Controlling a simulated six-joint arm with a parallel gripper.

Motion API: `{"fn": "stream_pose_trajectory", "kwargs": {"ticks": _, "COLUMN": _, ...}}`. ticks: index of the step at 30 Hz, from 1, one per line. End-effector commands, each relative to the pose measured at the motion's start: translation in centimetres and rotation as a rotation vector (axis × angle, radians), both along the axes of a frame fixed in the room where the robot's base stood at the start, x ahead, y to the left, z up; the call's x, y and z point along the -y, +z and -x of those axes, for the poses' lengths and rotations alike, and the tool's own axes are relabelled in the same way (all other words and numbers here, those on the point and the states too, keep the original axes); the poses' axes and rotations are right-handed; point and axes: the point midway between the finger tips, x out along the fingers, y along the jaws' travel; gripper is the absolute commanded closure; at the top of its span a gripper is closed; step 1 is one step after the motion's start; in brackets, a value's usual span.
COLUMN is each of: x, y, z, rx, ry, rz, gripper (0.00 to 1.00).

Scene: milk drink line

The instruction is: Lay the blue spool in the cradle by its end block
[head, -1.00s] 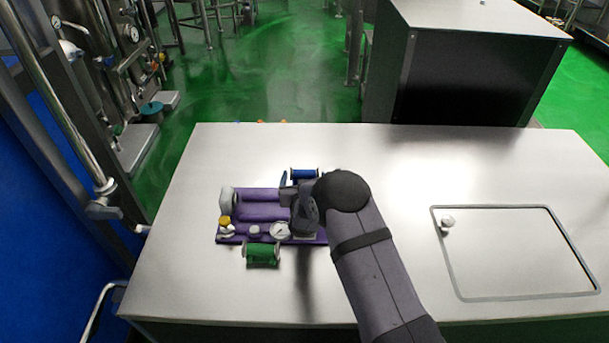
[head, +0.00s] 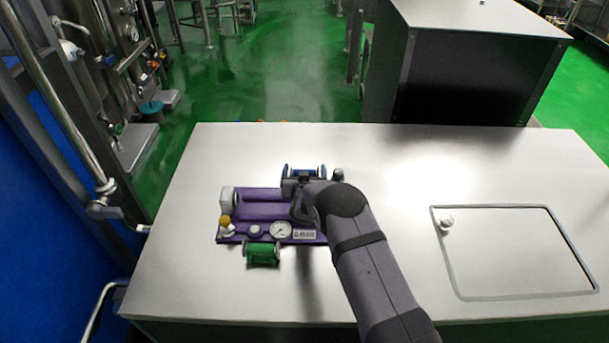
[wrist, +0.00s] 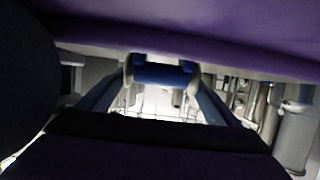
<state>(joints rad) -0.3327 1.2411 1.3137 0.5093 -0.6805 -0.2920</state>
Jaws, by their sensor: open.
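The blue spool (head: 304,168) lies at the far edge of the purple fixture in the head view, its axis running left to right. It also shows in the wrist view (wrist: 163,73), with pale end flanges. My gripper (head: 303,177) is open at the spool, one finger toward each end; whether they touch it cannot be told. The purple cradle (head: 262,211) has long grooves, and its pale grey end block (head: 228,199) stands at the left end. My wrist hides the fixture's right part. I see no spool in the visible grooves.
A green spool (head: 263,255) lies against the fixture's front edge. A dark knob (head: 338,174) stands right of the blue spool. The right tabletop is mostly clear.

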Motion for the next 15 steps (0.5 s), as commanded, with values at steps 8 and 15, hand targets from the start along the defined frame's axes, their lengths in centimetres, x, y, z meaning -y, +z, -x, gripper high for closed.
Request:
{"fn": "stream_pose_trajectory", "kwargs": {"ticks": 8, "x": 0.03, "y": -0.1, "z": -0.24, "rx": 0.0, "ry": 0.0, "rz": 0.0, "gripper": 0.15}}
{"fn": "stream_pose_trajectory", "kwargs": {"ticks": 15, "x": 0.02, "y": -0.09, "z": -0.23, "rx": 0.0, "ry": 0.0, "rz": 0.0, "gripper": 0.55}}
